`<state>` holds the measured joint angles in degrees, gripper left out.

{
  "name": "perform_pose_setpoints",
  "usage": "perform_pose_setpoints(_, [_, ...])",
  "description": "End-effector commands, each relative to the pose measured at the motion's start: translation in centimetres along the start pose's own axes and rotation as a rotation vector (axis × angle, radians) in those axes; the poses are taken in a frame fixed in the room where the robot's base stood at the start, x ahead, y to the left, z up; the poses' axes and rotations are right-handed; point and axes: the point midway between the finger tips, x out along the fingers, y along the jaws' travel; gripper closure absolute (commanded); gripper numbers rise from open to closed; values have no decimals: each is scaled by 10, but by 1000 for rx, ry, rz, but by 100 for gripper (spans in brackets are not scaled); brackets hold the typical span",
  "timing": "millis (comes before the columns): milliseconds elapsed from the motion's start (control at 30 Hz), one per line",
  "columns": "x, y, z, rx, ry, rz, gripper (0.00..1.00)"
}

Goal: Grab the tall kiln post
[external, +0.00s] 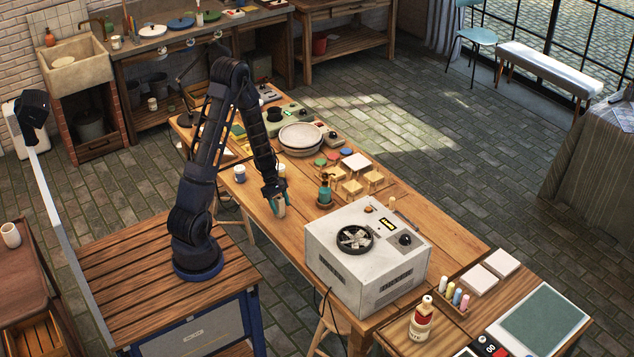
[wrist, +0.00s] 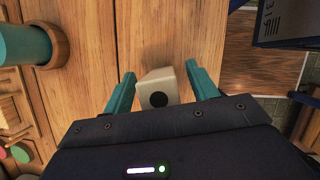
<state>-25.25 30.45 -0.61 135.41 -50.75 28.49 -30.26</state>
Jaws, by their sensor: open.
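The kiln post is a pale cream block with a dark round hole in its end. In the wrist view the post (wrist: 157,88) stands on the wooden table between the two teal fingers of my gripper (wrist: 161,82). The fingers are apart, with a narrow gap on the post's left; I cannot tell whether the right finger touches it. In the external view my gripper (external: 277,198) points down at the table's near edge, and the pale post (external: 281,210) shows partly between its fingers.
A teal bottle-like object with a wooden ring (external: 325,192) stands close to the right; it also shows at the wrist view's left edge (wrist: 22,45). A large white box with a fan (external: 370,255) stands farther right. Small wooden stands (external: 352,187) and plates (external: 300,137) lie behind.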

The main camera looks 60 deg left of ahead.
Motion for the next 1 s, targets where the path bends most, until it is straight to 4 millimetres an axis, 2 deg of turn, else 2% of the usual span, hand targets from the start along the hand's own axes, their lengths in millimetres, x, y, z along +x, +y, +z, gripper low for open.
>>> perform_pose_setpoints(167, [0, 0, 0, 0, 0, 0, 42])
perform_pose_setpoints(267, [0, 0, 0, 0, 0, 0, 58])
perform_pose_setpoints(467, [0, 0, 0, 0, 0, 0, 96])
perform_pose_setpoints(767, [-2, 0, 1, 0, 0, 1, 96])
perform_pose_setpoints(1000, [-23, 1, 10, 2, 1, 4, 96])
